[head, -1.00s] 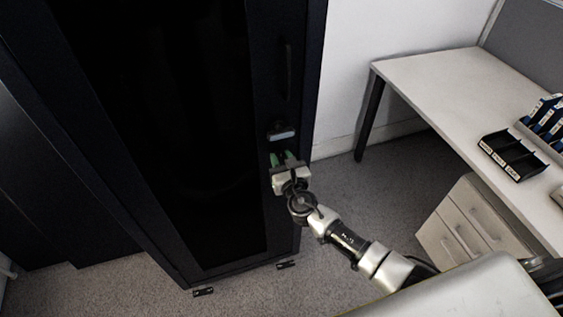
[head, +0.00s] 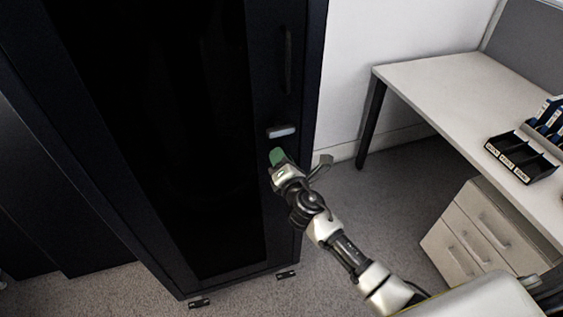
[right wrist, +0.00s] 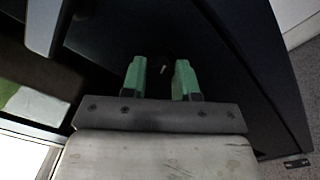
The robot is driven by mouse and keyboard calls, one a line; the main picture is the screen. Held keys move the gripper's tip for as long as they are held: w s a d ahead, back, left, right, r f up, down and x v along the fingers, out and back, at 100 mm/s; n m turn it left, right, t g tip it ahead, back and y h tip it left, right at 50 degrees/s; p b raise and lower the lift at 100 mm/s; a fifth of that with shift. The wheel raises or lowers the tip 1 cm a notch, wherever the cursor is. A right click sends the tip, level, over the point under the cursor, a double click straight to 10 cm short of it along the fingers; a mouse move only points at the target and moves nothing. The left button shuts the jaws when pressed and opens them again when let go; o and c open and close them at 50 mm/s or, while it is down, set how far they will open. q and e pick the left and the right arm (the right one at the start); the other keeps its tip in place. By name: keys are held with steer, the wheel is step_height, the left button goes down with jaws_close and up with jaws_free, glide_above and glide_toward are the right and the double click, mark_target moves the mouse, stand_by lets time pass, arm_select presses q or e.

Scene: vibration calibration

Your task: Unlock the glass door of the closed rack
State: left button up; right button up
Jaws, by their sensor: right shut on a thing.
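The closed rack (head: 310,60) stands at the left of the head view, its dark glass door (head: 160,120) shut. A dark handle (head: 288,60) runs down the door's right frame, above a light lock plate (head: 283,132). My right gripper (head: 277,157) is at the door frame just below this plate, turned so that one green finger shows. In the right wrist view its two green fingers (right wrist: 160,80) stand around a small dark key-like thing (right wrist: 163,70) with a light mark. The gripper is shut on it; its details are too dark to tell. My left gripper is not in view.
A white desk (head: 440,85) with a black tray (head: 522,157) and blue binders (head: 547,112) stands at the right, with a drawer unit (head: 480,230) under it. Grey carpet (head: 385,190) is free between rack and desk.

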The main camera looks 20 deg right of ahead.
steer(key=m+b, duration=0.1)
steer(key=m, duration=0.3)
stand_by(0.6)
steer(key=o, duration=0.9)
steer(key=shift+s, duration=0.15)
steer(key=s+b, duration=0.1)
steer(key=s, duration=0.9)
steer(key=shift+s+d, duration=0.15)
steer(key=shift+s, duration=0.15)
